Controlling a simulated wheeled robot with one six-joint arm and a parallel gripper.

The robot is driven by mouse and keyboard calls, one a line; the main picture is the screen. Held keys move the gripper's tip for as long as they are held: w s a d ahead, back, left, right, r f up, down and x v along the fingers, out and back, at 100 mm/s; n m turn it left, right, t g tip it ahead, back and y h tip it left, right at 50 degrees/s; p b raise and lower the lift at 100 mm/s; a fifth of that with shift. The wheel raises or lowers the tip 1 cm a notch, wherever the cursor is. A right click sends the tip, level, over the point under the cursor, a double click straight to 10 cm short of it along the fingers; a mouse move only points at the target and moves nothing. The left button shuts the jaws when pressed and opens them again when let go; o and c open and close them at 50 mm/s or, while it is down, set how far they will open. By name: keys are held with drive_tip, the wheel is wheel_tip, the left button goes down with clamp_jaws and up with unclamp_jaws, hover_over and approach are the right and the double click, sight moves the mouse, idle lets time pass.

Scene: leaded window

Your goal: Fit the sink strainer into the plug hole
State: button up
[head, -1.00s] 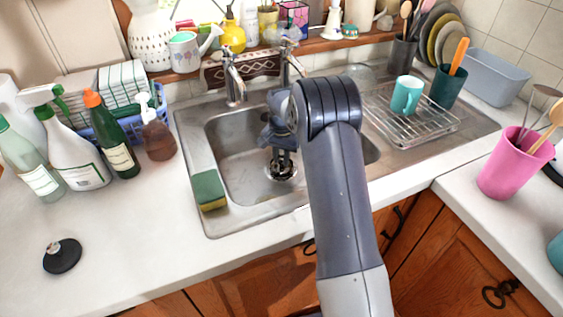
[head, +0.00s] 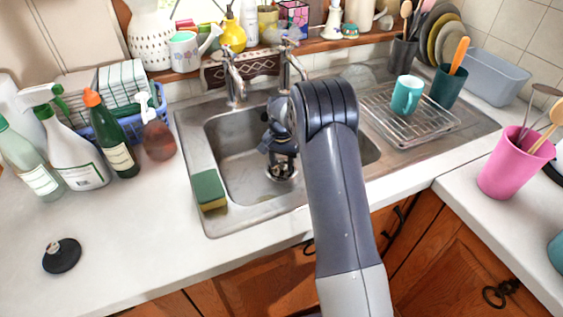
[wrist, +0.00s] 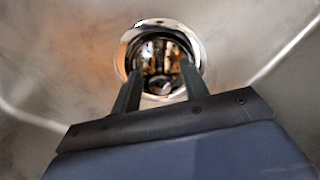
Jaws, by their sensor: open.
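The plug hole (head: 281,174) is in the floor of the steel sink (head: 238,184), partly hidden behind my gripper. In the wrist view it shows as a shiny round rim (wrist: 125,62). Inside the rim is a metallic, basket-like shape with a small bright knob, which looks like the sink strainer (wrist: 160,86). I cannot tell whether it sits fully flush. My gripper (wrist: 160,75) is open, its two dark fingers apart on either side of the knob. In the head view my gripper (head: 282,165) points down just over the plug hole.
A black disc with a knob (head: 62,256) lies on the left counter. A green and yellow sponge (head: 209,190) sits on the sink's left rim. Taps (head: 236,80) stand behind the basin. A drying rack (head: 425,125) with a teal mug (head: 407,95) is on the right.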

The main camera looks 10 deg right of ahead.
sight(281, 160)
wheel_tip(281, 160, up, 12)
drive_tip(key=shift+r, duration=0.15)
idle(0.3)
wheel_tip(281, 160, down, 12)
drive_tip(key=shift+w+r, duration=0.1)
drive_tip(key=shift+r, duration=1.5)
